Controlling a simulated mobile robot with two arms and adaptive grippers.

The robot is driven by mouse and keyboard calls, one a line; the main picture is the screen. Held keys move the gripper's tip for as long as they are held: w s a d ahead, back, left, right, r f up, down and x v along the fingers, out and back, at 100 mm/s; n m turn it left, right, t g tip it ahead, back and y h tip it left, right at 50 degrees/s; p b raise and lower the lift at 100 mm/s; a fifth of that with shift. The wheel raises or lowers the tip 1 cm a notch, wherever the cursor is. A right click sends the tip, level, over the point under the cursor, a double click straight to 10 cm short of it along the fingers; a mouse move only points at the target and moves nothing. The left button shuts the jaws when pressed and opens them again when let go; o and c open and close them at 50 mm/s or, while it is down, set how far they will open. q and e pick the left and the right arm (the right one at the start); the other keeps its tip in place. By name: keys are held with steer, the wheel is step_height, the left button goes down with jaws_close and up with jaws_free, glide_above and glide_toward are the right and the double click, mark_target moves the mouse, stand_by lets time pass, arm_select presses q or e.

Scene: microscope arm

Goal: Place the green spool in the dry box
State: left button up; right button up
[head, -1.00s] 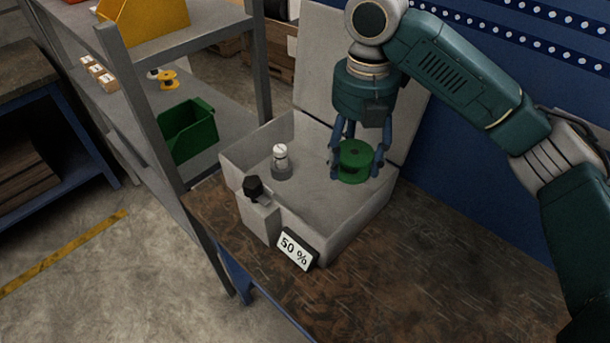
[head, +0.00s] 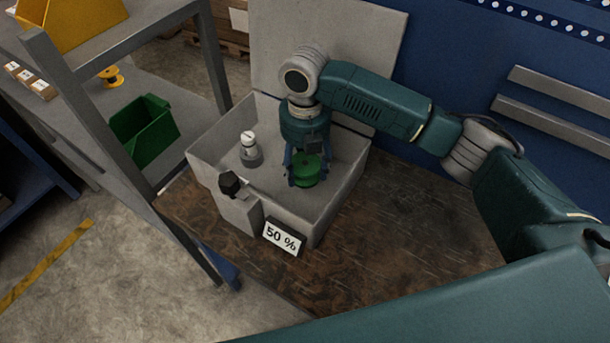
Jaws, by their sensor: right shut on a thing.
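The dry box (head: 330,215) is a light grey open box on the brown bench, with its lid raised at the back and a "50 %" display (head: 283,238) on its front. My right gripper (head: 307,178) points down inside the box's walls and is shut on the green spool (head: 307,168). The spool is upright at the right part of the box interior; whether it touches the floor I cannot tell. My left gripper is not in view.
A white-topped post (head: 249,150) stands inside the box, left of the spool. A black knob (head: 230,183) sits at the front wall. A grey shelf at left holds a green bin (head: 143,130) and a yellow spool (head: 111,77). Bare bench lies to the right.

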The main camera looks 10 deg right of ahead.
mark_target(305, 179)
steer(key=shift+f, duration=0.35)
step_height(305, 179, down, 3)
steer(key=shift+f+p, duration=0.2)
steer(key=shift+p, duration=0.15)
steer(key=shift+f, duration=0.5)
steer(key=o, duration=1.2)
steer(key=shift+f, duration=0.1)
